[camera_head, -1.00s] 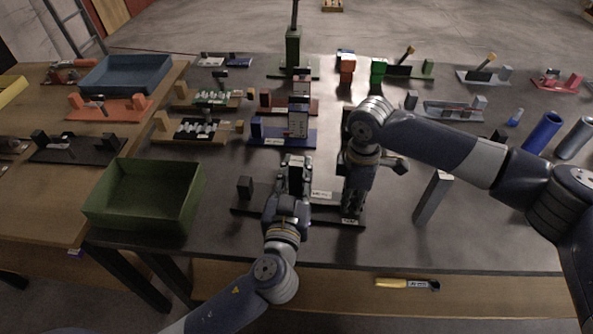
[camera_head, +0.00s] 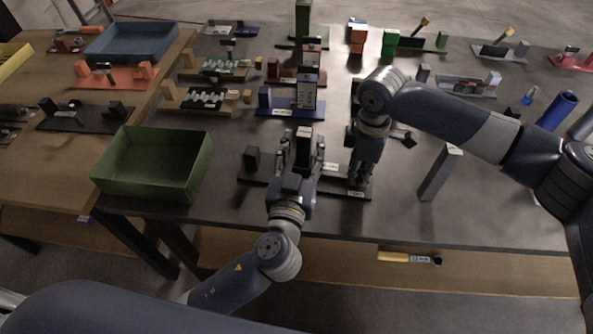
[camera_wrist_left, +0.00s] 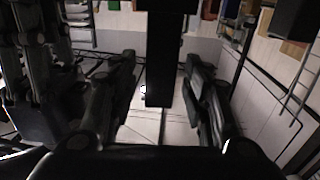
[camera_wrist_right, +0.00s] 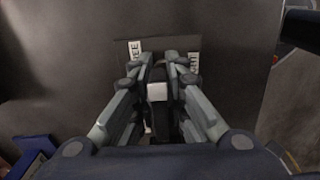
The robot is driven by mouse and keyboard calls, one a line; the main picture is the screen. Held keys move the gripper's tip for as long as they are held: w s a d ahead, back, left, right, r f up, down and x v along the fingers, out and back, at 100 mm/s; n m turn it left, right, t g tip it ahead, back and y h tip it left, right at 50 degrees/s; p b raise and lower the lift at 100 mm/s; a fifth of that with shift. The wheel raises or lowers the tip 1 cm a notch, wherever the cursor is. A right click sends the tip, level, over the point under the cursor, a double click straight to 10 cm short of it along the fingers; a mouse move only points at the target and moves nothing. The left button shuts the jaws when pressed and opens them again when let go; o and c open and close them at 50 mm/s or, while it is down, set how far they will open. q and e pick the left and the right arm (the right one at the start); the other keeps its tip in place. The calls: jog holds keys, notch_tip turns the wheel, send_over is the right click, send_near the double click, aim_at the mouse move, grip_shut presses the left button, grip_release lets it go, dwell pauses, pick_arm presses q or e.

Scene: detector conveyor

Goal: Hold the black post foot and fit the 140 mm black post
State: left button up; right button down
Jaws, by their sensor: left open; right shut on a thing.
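The black post (camera_head: 303,154) stands upright with a pale label on top. My left gripper (camera_head: 301,160) is open, with one finger on each side of the post. The left wrist view shows the post (camera_wrist_left: 165,60) between the spread fingers, with gaps on both sides. My right gripper (camera_head: 361,180) points down at the right end of a black base plate (camera_head: 333,186). In the right wrist view it is shut on a dark piece with a white patch (camera_wrist_right: 157,92), apparently the black post foot; the fingers hide most of it. The post's lower end is hidden.
A black block (camera_head: 252,158) stands at the plate's left end. A green bin (camera_head: 155,165) is at the left. A grey upright bar (camera_head: 440,174) stands right of my right gripper. A blue fixture (camera_head: 290,106) and other fixtures fill the back. The front table strip is mostly clear.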

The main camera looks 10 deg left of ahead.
jog(key=shift+r, duration=0.1)
pick_arm(q)
jog(key=s, duration=1)
jog(key=shift+s, duration=0.15)
jog(key=shift+r, duration=0.1)
pick_arm(e)
jog(key=c, duration=1.5)
grip_release()
